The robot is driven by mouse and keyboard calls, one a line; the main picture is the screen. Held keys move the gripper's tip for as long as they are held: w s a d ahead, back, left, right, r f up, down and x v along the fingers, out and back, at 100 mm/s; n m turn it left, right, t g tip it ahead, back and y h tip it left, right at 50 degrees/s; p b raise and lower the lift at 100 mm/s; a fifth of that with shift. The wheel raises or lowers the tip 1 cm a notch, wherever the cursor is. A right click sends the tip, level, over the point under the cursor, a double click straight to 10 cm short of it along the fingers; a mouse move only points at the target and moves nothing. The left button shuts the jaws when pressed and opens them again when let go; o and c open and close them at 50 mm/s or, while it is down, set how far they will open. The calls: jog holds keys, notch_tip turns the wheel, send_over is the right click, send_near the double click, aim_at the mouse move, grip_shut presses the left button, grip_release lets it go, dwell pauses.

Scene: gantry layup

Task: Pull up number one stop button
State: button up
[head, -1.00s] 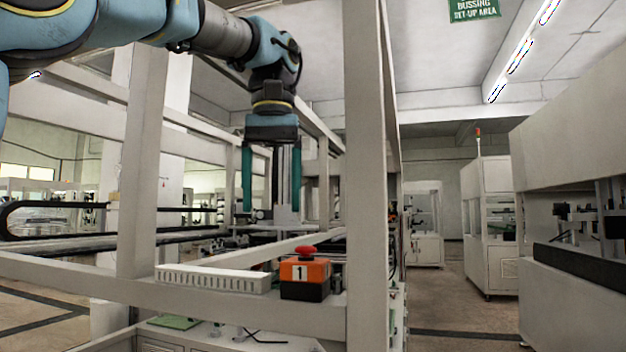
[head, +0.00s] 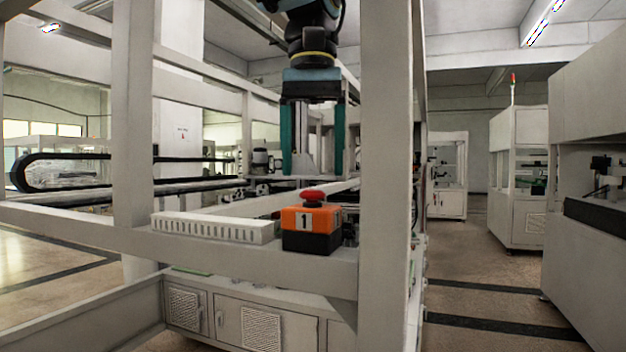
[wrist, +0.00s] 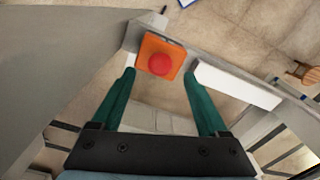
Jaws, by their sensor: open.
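The number one stop button has a red mushroom head (head: 313,196) on an orange and black box (head: 311,226) marked "1". It sits on the frame's horizontal rail. My gripper (head: 316,172) is open and empty, pointing down, with its two green fingers above the button in the head view. In the wrist view the red button (wrist: 160,64) on its orange box lies just beyond the fingertips of my gripper (wrist: 160,76), between their lines. The fingers do not visibly touch it.
A white slotted block (head: 213,227) lies on the rail left of the box. A thick upright post (head: 385,170) stands close on the right, and another post (head: 133,130) on the left. Open floor (head: 465,300) lies to the right.

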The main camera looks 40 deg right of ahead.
aim_at(312, 198)
jog(key=shift+f, duration=1.95)
grip_shut()
jog(key=shift+r+p, duration=0.2)
jog(key=shift+p, duration=0.15)
jog(key=shift+o, duration=0.2)
grip_release()
